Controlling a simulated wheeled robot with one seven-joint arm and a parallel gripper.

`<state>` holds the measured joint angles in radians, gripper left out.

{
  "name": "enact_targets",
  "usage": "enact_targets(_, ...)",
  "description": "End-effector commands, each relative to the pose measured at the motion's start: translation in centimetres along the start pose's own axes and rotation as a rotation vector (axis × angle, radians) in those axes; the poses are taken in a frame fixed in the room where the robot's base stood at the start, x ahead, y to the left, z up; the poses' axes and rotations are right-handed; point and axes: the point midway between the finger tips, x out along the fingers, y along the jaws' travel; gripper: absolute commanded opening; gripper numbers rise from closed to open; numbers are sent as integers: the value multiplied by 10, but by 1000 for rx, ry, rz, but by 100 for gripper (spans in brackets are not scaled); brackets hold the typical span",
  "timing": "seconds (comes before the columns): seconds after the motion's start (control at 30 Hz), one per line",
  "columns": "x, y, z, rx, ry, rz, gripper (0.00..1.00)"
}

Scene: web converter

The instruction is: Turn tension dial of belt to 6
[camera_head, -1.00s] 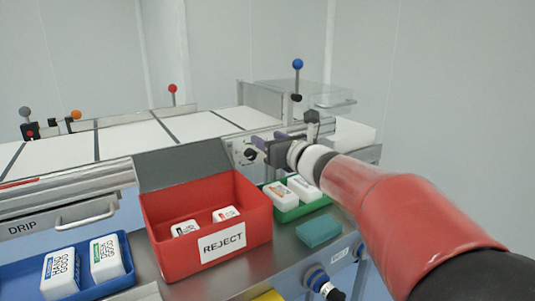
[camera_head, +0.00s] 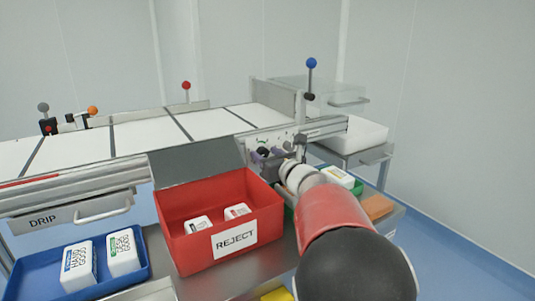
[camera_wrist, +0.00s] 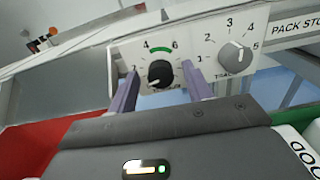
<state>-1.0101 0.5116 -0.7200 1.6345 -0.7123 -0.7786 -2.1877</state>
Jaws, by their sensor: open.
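The black tension dial (camera_wrist: 160,76) sits on a white panel (camera_wrist: 120,52) of the converter, below a scale with a green arc between 4 and 6. I cannot read its pointer for certain. My gripper (camera_wrist: 161,72) is open, with one purple finger on each side of the dial in the wrist view. I cannot tell whether the fingers touch it. In the head view, my gripper (camera_head: 266,153) is at the panel, and the dial (camera_head: 263,151) shows small beside a finger.
A grey tracking knob (camera_wrist: 235,53), with a scale from 1 to 5, is right of the tension dial. A red reject box (camera_head: 180,248) with a raised grey lid stands left of my arm. A blue tray (camera_head: 140,262) and an orange-brown block (camera_head: 377,207) are also on the bench.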

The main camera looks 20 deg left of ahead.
Motion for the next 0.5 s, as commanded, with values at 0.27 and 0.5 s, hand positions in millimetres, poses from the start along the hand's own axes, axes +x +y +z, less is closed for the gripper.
enact_targets(0.27, 0, 0, 0, 0, 0, 0, 41)
enact_targets(0.5, 0, 0, 0, 0, 0, 0, 9)
